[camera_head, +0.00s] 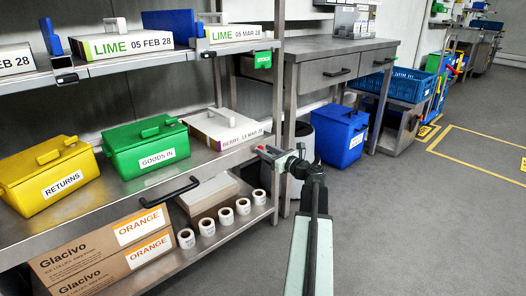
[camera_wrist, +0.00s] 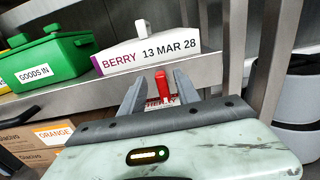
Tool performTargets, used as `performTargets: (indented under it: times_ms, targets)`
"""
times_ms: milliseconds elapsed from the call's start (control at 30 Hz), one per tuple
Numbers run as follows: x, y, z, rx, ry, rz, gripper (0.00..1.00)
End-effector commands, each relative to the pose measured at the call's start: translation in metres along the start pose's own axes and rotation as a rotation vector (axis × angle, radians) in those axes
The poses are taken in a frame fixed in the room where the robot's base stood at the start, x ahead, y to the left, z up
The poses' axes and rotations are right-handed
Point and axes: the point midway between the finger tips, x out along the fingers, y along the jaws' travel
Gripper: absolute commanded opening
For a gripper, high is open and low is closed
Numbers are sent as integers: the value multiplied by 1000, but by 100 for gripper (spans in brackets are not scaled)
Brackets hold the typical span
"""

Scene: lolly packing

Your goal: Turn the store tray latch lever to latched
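A red latch lever (camera_wrist: 162,86) stands roughly upright at the shelf's front edge, below the white BERRY 13 MAR 28 tray (camera_wrist: 150,52). A small white label with red print, partly hidden, is just under the lever. My gripper (camera_wrist: 159,77) is open, with one finger on each side of the lever and gaps visible between them. In the head view, my gripper (camera_head: 273,153) is at the front right corner of the middle shelf, close to the BERRY tray (camera_head: 222,128). The lever's markings are too small to read.
A green GOODS IN box (camera_head: 147,145) and a yellow RETURNS box (camera_head: 48,173) share the shelf. White rolls (camera_head: 225,216) and ORANGE cartons (camera_head: 105,250) are below. A metal shelf post (camera_head: 279,70) stands close to my gripper. The floor (camera_head: 430,230) at right is clear.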

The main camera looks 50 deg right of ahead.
Motion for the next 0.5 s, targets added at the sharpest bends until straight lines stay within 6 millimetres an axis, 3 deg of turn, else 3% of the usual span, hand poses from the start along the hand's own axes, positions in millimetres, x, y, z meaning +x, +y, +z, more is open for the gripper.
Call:
performTargets:
  times_ms: [133,433,500]
  targets:
    - [17,-2,0,-1,0,-1,38]
    - [19,-2,0,-1,1,-3,38]
    - [19,-2,0,-1,1,-3,19]
